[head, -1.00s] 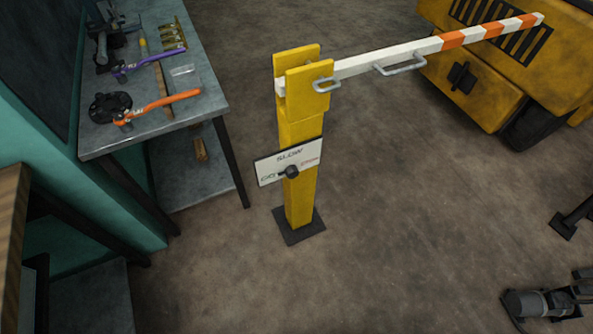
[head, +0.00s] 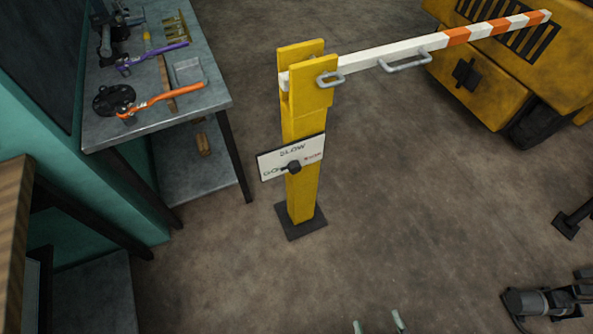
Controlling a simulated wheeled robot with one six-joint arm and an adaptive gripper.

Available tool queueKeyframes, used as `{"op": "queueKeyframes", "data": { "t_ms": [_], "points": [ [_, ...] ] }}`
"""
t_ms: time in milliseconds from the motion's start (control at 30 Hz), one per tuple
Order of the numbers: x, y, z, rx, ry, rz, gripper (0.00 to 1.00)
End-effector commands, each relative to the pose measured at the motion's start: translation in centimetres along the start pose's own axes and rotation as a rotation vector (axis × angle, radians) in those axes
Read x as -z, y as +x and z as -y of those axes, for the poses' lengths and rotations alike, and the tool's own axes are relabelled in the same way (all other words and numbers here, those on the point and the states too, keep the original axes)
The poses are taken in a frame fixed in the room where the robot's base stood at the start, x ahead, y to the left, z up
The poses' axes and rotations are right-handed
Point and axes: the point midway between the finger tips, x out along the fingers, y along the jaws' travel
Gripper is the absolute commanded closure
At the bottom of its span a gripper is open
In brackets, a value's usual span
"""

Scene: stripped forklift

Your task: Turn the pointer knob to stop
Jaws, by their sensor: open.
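The pointer knob (head: 293,167) is small and dark, on a white sign plate (head: 310,147) fixed to a yellow barrier post (head: 304,195). The knob's pointer appears to face left, towards GO. My gripper (head: 378,324) shows only as two pale fingertips at the bottom edge, spread apart and empty. It is in front of the post, to its right and well clear of the knob.
A striped barrier arm (head: 440,45) with grey handles reaches right from the post top. A metal bench (head: 215,98) with tools stands left. A yellow machine (head: 490,100) is at the back right. Dark mechanical parts (head: 540,304) lie lower right. Floor around the post is clear.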

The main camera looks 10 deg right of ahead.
Motion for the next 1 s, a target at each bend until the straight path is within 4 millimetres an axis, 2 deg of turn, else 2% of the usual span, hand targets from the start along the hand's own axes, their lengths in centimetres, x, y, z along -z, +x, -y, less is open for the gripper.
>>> {"op": "queueKeyframes", "data": {
  "t_ms": [33,200,367,500,767,1000],
  "points": [
    [-1.1,1.7,0.6,0.001,-0.080,-0.017,0.26],
    [-4.2,6.9,2.4,0.002,-0.367,-0.062,0.26],
    [-6.3,12.3,4.0,-0.004,-0.637,-0.105,0.26],
    [-7.5,17.5,5.3,-0.019,-0.871,-0.145,0.26],
    [-8.0,27.6,7.4,-0.065,-1.304,-0.219,0.26],
    [-6.4,36.8,9.0,-0.132,-1.691,-0.284,0.26]
  ]
}}
